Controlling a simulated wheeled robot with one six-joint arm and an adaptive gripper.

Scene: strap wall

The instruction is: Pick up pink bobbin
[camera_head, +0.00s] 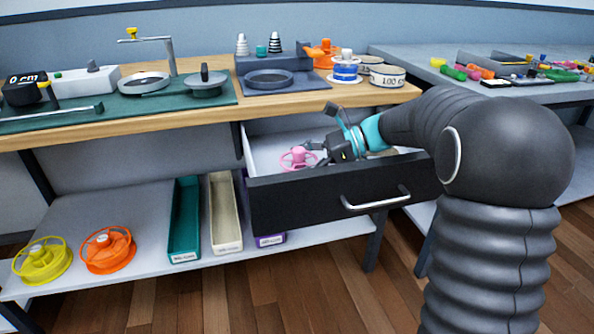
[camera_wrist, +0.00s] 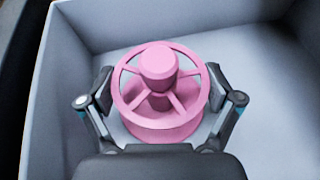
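The pink bobbin (camera_head: 298,158) stands in the open drawer (camera_head: 330,192) under the wooden worktop, near the drawer's left side. In the wrist view the bobbin (camera_wrist: 160,92) is a spoked pink spool with a round hub, upright on the pale drawer floor. My gripper (camera_head: 318,154) reaches into the drawer from the right. In the wrist view its two fingers (camera_wrist: 160,95) are spread, one on each side of the bobbin. The fingertips are very close to the rim; I cannot tell if they touch it.
The drawer's black front with a metal handle (camera_head: 376,203) and its pale walls enclose my gripper. The worktop edge (camera_head: 200,117) is just above. A yellow bobbin (camera_head: 42,260), an orange bobbin (camera_head: 108,250) and narrow bins (camera_head: 185,220) stand on the lower shelf.

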